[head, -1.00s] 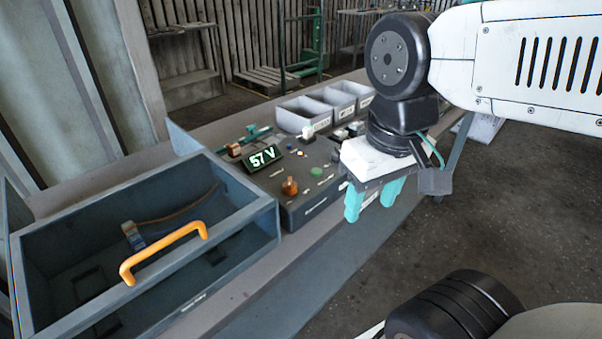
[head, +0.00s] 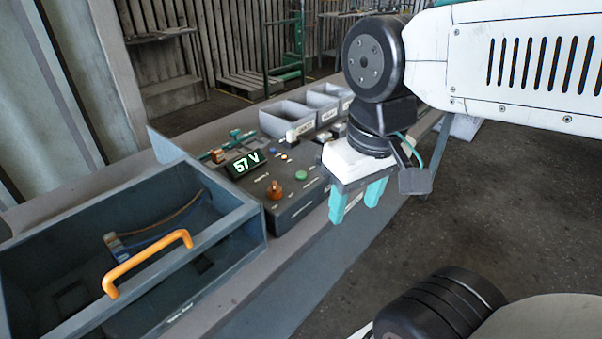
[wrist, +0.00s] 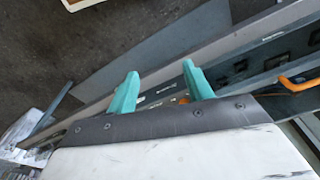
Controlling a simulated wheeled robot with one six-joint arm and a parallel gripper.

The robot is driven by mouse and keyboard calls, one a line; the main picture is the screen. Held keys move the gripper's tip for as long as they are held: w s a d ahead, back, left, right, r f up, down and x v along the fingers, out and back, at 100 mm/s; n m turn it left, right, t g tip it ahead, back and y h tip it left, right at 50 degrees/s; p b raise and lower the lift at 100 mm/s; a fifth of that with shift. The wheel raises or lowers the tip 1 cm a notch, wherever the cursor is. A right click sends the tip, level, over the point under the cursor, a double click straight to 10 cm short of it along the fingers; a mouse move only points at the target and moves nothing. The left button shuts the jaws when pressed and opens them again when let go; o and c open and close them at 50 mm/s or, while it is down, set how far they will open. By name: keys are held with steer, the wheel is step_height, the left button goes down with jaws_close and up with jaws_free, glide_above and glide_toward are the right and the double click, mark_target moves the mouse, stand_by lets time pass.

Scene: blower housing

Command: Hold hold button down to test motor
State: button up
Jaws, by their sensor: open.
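The control panel (head: 296,206) is a dark box on the bench, with a lit display (head: 247,163) reading 57 V. On its top are a green round button (head: 301,175), an orange knob (head: 274,190) and small coloured parts. Which of these is the hold button I cannot read. My gripper (head: 354,207), with two teal fingers, points down in front of the panel's right part, apart from the green button. Its fingers are spread and empty; they also show in the wrist view (wrist: 161,90).
A grey open box (head: 230,232) with an orange handle (head: 146,262) stands left of the panel, with a cable part inside. Several grey bins (head: 287,117) stand behind the panel. The floor (head: 480,215) at right is clear.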

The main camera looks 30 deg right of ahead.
jaws_close()
stand_by(1.6)
